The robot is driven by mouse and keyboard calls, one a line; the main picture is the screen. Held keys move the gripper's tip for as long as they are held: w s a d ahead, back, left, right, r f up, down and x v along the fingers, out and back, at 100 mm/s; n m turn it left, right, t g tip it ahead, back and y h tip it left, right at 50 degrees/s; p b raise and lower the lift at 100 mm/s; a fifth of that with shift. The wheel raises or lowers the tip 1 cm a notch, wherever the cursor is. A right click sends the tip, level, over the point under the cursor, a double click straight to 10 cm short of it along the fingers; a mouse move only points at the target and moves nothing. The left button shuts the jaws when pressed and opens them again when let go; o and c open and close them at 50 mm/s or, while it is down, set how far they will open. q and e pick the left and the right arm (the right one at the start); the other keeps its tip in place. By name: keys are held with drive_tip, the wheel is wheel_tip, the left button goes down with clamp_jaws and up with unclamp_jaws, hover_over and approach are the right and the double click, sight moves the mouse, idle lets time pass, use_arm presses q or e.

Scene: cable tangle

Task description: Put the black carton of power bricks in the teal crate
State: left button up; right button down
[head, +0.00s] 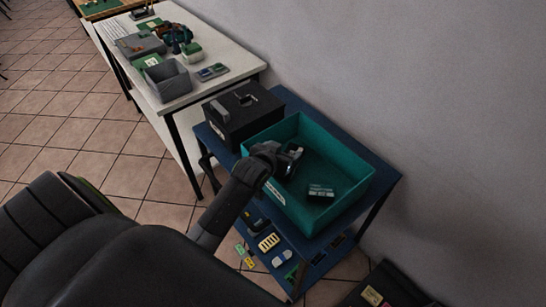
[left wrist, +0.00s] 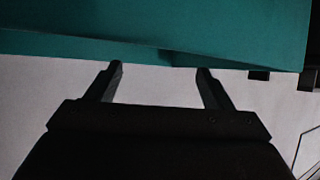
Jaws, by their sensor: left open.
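A black box (head: 236,132), which looks like the black carton, stands upright on the blue cart. A grey piece and a light mark show at its top. The teal crate (head: 352,207) is beside it to the right, open at the top. My left gripper (head: 292,158) is over the crate's left part, near the side facing the black box. In the left wrist view its two fingers (left wrist: 160,72) are apart with nothing between them, and a teal surface (left wrist: 170,30) fills the top. My right gripper is not in view.
A small grey-green item (head: 321,191) lies inside the crate. The blue cart (head: 372,163) has a lower shelf with several small items. A white table (head: 225,63) with a grey bin (head: 168,82) and electronics stands at upper left. A wall is close on the right.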

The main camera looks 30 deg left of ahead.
use_arm(q)
drive_tip(key=v, duration=0.7)
idle(0.4)
